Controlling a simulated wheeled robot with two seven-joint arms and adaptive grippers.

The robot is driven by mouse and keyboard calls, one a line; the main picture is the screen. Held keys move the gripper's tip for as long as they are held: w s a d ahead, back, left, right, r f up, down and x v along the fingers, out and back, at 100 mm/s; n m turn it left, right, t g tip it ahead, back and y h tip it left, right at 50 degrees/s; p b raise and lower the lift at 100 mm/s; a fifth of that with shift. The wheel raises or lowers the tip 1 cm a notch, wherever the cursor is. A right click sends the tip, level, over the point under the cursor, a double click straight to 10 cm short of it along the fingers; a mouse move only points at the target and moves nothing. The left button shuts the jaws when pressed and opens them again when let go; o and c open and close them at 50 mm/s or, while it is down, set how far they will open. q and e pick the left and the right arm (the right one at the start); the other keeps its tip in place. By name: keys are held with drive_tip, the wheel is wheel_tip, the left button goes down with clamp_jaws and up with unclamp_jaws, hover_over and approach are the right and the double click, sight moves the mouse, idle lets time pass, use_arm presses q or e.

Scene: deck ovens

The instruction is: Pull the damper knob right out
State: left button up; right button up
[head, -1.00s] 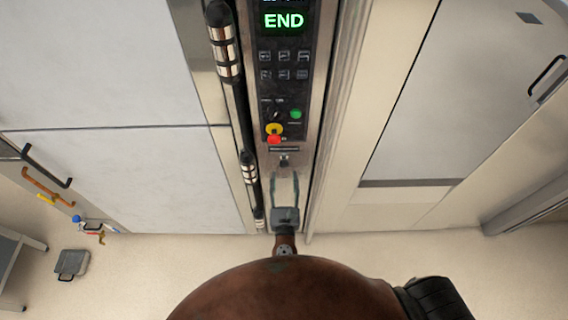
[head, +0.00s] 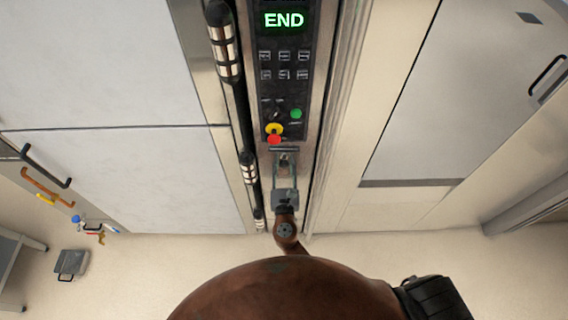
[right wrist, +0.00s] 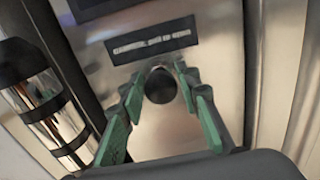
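The damper knob (right wrist: 160,86) is a small dark round knob on the steel column, below a dark label plate (right wrist: 151,41). My right gripper (head: 284,157) is at the knob, below the control panel. In the right wrist view its green-padded fingers (right wrist: 160,74) stand open, one on each side of the knob, with a small gap visible on both sides. How deep the fingertips reach along the knob I cannot tell. In the head view the knob is small and partly covered by the gripper. My left gripper is not in view.
A control panel (head: 283,75) with an END display, buttons, and a yellow and red knob (head: 274,133) is just above. A long dark handle bar with metal bands (head: 225,50) runs down left of the column. White doors (head: 110,75) lie further left.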

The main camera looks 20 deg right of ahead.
sight(284, 166)
clamp_jaws()
drive_tip(key=p+v, duration=0.1)
drive_tip(key=v, duration=0.4)
drive_tip(key=shift+s+p, duration=0.15)
drive_tip(key=shift+p, duration=0.25)
drive_tip(key=shift+f, duration=0.1)
unclamp_jaws()
drive_tip(key=o, duration=0.3)
drive_tip(key=shift+s, duration=0.15)
drive_tip(key=shift+o, duration=0.4)
